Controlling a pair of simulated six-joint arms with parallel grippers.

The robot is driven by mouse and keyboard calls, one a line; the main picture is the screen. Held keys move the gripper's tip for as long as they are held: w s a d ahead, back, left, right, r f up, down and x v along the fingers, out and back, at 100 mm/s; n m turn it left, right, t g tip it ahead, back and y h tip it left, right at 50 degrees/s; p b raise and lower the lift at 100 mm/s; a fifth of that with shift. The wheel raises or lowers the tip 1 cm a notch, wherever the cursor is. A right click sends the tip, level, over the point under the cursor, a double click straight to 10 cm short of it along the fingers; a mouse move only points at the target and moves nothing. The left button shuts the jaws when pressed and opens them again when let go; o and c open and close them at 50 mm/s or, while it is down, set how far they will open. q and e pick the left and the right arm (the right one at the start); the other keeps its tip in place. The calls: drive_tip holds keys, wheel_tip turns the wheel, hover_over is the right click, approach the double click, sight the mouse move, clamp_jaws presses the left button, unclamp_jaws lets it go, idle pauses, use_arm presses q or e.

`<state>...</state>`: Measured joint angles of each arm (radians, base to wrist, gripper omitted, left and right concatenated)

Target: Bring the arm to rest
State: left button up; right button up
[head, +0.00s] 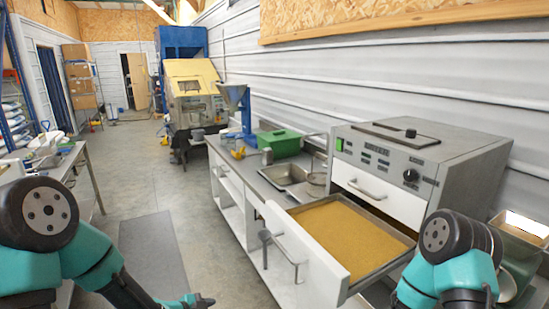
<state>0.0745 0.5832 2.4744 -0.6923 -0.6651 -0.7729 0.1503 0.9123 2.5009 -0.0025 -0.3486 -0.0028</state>
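My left arm (85,262) comes in from the left, bent at its elbow and reaching down to the bottom edge. My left gripper (205,301) shows low in the picture, above the floor, partly cut off by the frame edge. It touches nothing that I can see, and its opening is too small to tell. My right arm (455,265) stands bent at the lower right, in front of the steel counter equipment. The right gripper is out of the picture.
An open drawer (290,250) holds a tray of yellow-brown grain (350,238), below a grey machine (415,150). The floor mat (152,250) is clear.

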use_arm(q)
drive_tip(key=s+a+f+n+g+y, duration=0.2)
drive_tip(key=s+f+n+g, duration=0.1)
drive_tip(key=s+f+n, duration=0.5)
drive_tip(key=s+a+f+n+g+y, duration=0.1)
drive_tip(key=s+f+n+g+y, duration=0.1)
drive_tip(key=s+f+n, duration=0.6)
wheel_tip(320, 180, down, 3)
drive_tip(key=shift+s+a+r+n+g, duration=0.1)
drive_tip(key=shift+s+a+n+g, duration=0.35)
drive_tip(key=shift+g, duration=0.45)
drive_tip(key=shift+d, duration=0.1)
idle(0.3)
